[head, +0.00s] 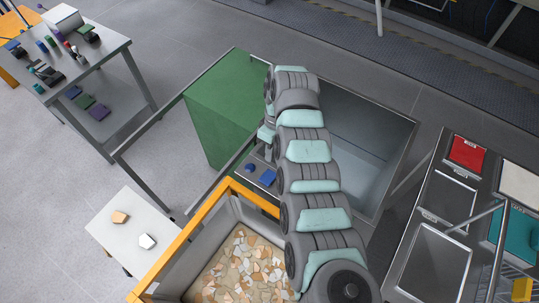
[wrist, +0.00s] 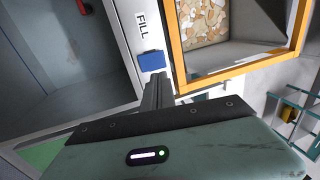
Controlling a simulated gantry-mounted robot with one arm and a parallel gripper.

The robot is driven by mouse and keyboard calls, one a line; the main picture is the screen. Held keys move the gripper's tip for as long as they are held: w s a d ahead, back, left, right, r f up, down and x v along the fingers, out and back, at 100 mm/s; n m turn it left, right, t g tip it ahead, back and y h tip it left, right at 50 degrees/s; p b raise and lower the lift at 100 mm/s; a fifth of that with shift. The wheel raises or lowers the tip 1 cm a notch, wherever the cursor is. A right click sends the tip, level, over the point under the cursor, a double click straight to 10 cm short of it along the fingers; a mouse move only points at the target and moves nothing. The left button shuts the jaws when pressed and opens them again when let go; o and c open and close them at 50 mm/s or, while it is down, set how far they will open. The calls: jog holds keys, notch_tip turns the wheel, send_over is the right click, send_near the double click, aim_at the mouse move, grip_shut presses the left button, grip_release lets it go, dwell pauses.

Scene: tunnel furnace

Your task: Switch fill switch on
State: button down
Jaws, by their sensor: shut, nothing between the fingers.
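In the wrist view the fill switch is a small blue rocker (wrist: 152,61) on a pale panel strip, just below the printed word FILL. My gripper (wrist: 156,78) is shut and empty, its dark fingers pointing at the switch and ending close to its lower edge. I cannot tell whether they touch. In the head view two blue controls, a larger one (head: 267,178) and a smaller one (head: 249,168), sit on the panel beside my arm. I cannot tell there which is the fill switch. My gripper hangs just behind them, partly hidden by my arm.
An orange-framed bin (head: 178,246) of pale chips stands in front of the panel. A grey-blue open tank (head: 375,135) lies behind my arm, with a green block (head: 222,110) to its left. A white table (head: 125,225) and steel bins (head: 430,262) stand to the sides.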

aim_at(266, 180)
jog(key=x, duration=1.1)
jog(key=shift+f, duration=0.15)
jog(key=shift+p, duration=0.4)
